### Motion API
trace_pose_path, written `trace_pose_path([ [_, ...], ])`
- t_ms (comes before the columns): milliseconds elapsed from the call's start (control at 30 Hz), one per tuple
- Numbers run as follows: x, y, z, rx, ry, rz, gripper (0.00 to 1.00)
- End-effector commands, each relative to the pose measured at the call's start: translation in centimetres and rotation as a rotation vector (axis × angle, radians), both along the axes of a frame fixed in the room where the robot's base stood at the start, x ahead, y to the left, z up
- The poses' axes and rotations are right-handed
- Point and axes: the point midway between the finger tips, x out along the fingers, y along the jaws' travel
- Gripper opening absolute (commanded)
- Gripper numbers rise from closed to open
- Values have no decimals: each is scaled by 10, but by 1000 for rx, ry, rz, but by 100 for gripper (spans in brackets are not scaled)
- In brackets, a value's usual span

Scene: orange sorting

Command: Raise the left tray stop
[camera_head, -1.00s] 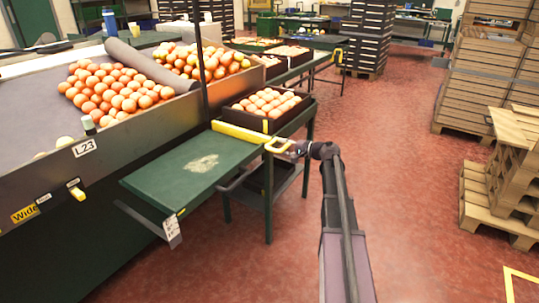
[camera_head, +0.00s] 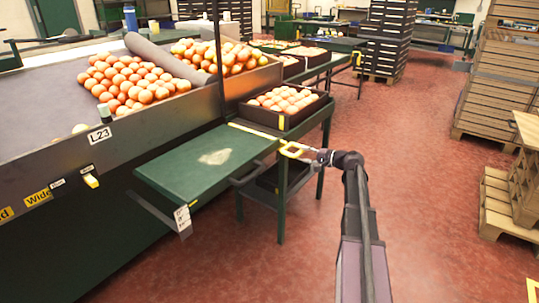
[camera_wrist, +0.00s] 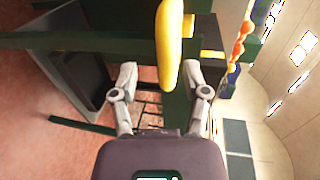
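The yellow tray stop (camera_head: 252,131) shows as a thin yellow strip along the edge between the green shelf (camera_head: 180,178) and the dark tray of oranges. A yellow loop handle (camera_head: 291,150) sits at its right end, at the table corner. My gripper (camera_head: 312,156) is at the right of this handle. In the wrist view, the yellow handle (camera_wrist: 168,45) reaches down between the two fingers of my gripper (camera_wrist: 160,75). The fingers are apart, with a visible gap on the handle's left side. Whether the right finger touches it I cannot tell.
The tray of oranges (camera_head: 250,112) stands on the green table behind the stop. A sloped bin with oranges (camera_head: 120,115) is at the left. Stacked wooden pallets (camera_head: 497,205) stand at the right. The red floor (camera_head: 410,150) between is clear.

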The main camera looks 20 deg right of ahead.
Motion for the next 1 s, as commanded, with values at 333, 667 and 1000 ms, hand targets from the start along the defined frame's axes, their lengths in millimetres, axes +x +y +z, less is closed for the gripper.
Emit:
trace_pose_path([
  [333,-40,-28,12,1,0,-2,60],
  [667,-74,-53,20,1,0,-1,60],
  [1000,-87,-44,31,-29,24,29,60],
])
